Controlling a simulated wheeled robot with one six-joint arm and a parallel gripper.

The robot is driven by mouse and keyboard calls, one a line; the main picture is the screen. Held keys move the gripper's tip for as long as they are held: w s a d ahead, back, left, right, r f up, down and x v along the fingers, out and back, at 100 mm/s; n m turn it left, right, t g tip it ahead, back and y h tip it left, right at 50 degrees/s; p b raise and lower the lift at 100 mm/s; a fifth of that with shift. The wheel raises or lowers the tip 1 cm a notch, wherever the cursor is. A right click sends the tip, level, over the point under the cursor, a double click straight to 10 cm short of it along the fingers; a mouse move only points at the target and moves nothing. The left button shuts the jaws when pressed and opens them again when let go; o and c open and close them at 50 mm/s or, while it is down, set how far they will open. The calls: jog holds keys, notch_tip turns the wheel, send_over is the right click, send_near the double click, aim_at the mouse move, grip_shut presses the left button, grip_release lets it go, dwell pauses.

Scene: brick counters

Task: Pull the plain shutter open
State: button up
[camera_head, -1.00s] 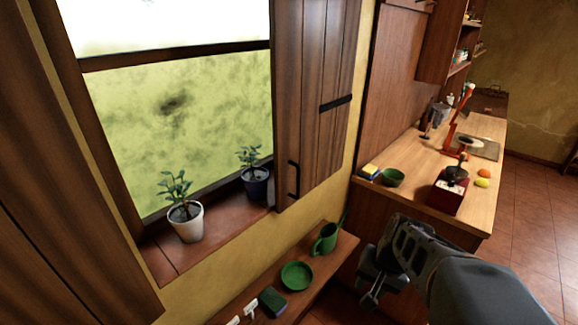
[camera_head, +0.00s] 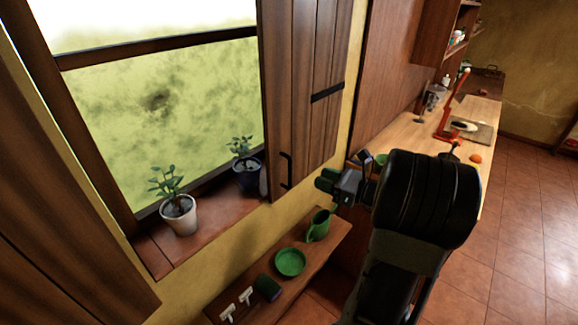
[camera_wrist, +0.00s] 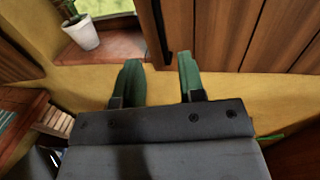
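A wooden shutter (camera_head: 305,100) with a black handle (camera_head: 287,170) and a black strap stands right of the window. Another wooden shutter (camera_head: 60,230) is at the left, only partly in view; I cannot tell which is the plain one. My gripper (camera_head: 328,184) is apart from the right shutter, right of its handle and near its lower edge. In the wrist view my gripper (camera_wrist: 160,75) is open and empty, its green fingers pointing at the lower edge of the shutter (camera_wrist: 225,35). The dark handle (camera_wrist: 160,38) shows ahead, between the fingers' lines.
Two potted plants stand on the sill (camera_head: 200,232), a white pot (camera_head: 180,216) and a dark blue pot (camera_head: 248,172). Below, a shelf (camera_head: 235,290) holds a green jug (camera_head: 319,224), a green dish (camera_head: 290,262) and small items. A cluttered counter (camera_head: 395,140) lies to the right.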

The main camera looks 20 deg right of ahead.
jog(key=p, duration=0.2)
send_over(290, 186)
jog(key=shift+w+d, duration=0.1)
jog(key=shift+w, duration=0.2)
grip_shut()
jog(key=shift+d, duration=0.1)
dwell(0.3)
